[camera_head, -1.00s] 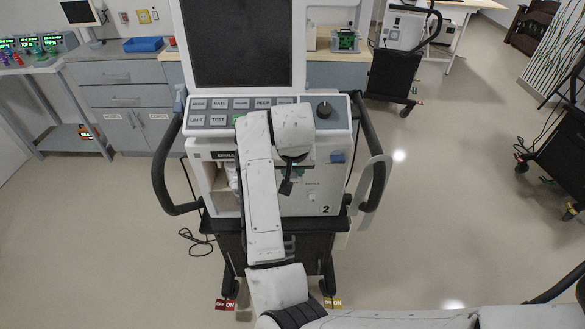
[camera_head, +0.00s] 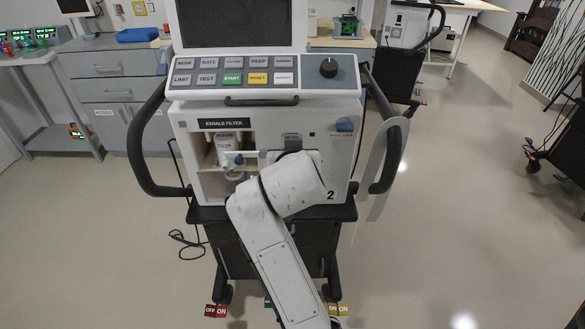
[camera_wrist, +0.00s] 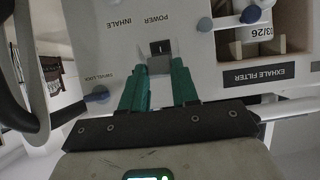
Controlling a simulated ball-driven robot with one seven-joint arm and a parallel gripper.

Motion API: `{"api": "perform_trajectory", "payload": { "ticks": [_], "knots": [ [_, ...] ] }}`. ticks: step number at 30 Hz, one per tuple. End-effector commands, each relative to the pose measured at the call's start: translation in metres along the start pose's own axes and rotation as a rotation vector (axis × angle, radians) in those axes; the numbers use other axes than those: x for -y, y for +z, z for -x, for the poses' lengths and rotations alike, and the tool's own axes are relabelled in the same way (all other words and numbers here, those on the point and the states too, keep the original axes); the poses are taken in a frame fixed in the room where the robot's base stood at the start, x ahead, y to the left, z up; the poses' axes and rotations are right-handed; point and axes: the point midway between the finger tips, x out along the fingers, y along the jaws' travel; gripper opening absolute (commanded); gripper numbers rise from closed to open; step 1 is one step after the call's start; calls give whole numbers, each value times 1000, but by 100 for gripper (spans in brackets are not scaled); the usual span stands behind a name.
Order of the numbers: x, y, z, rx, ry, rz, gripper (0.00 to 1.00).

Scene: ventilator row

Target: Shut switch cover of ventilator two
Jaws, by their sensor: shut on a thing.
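Ventilator two (camera_head: 335,150) is a white unit marked 2, straight ahead. The grey switch cover (camera_wrist: 159,66) is beside the switch, on the side toward my gripper, and leaves the switch in sight. My gripper (camera_wrist: 160,76) has green fingers, one on each side of the cover, and is shut on it.
An exhale filter bay (camera_head: 228,160) is open left of my wrist. A blue knob (camera_head: 344,125) stands to the right. A button panel (camera_head: 260,76) is above. Black side handles (camera_head: 141,150) curve out from the ventilator.

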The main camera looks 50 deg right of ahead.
Motion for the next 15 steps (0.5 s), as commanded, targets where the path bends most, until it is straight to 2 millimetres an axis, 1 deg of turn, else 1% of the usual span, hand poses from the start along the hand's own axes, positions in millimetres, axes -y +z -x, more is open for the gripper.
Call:
{"api": "perform_trajectory", "payload": {
  "ticks": [1,15],
  "knots": [
    [0,13,-7,-32,0,2,0],
    [0,31,-22,-336,0,0,0]
  ]
}}
